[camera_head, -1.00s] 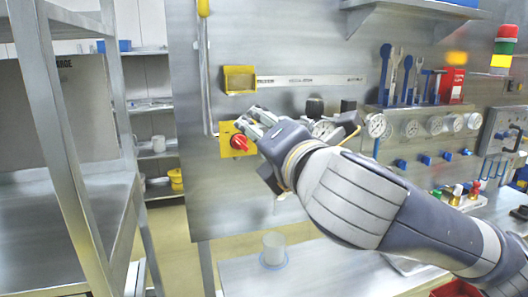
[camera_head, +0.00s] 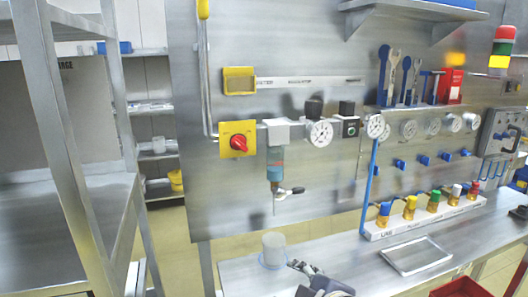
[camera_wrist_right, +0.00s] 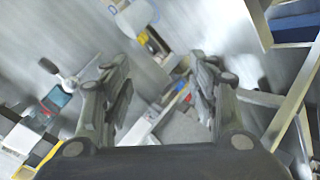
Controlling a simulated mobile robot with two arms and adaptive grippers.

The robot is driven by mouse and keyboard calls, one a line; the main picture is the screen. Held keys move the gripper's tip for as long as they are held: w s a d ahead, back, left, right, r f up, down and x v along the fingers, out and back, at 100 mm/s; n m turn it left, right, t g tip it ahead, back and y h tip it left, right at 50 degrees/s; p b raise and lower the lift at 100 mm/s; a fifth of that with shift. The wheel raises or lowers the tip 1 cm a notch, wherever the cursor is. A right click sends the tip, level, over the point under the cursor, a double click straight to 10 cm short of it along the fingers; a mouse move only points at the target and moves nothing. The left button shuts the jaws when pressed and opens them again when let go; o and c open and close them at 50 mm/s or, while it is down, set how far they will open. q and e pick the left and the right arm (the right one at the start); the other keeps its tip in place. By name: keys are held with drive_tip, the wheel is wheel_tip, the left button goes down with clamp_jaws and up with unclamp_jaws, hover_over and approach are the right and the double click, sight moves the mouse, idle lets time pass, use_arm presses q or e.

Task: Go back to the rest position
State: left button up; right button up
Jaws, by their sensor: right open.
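My right gripper (camera_head: 305,270) is low at the bottom edge of the head view, in front of the bench and away from the wall panel. In the right wrist view my right gripper (camera_wrist_right: 160,100) shows two dark fingers spread apart with nothing between them. The red rotary switch (camera_head: 239,143) on its yellow plate is fully visible on the panel, with no gripper at it. My left gripper is in neither current view.
A clear cup (camera_head: 273,248) stands on the bench (camera_head: 240,280) just left of my right gripper. A filter unit (camera_head: 276,160) with gauges hangs above. Several coloured valves (camera_head: 410,208) and a grey tray (camera_head: 415,255) are to the right. A metal rack (camera_head: 70,150) stands at left.

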drive_tip(key=s+d+f+m+g+h, duration=0.2)
drive_tip(key=s+d+f+m+g, duration=0.35)
drive_tip(key=s+f, duration=0.7)
drive_tip(key=s+d+f+m+g+h, duration=0.2)
drive_tip(key=s+d+f+m, duration=0.65)
drive_tip(key=s+f, duration=0.4)
wheel_tip(320, 180, down, 26)
drive_tip(key=s+n+g, duration=0.1)
drive_tip(key=s+d+f+g, duration=0.1)
drive_tip(key=s+d+f, duration=0.2)
drive_tip(key=s+f, duration=1.3)
drive_tip(key=shift+s+d+n, duration=0.15)
drive_tip(key=shift+s+n, duration=0.15)
drive_tip(key=shift+s, duration=0.3)
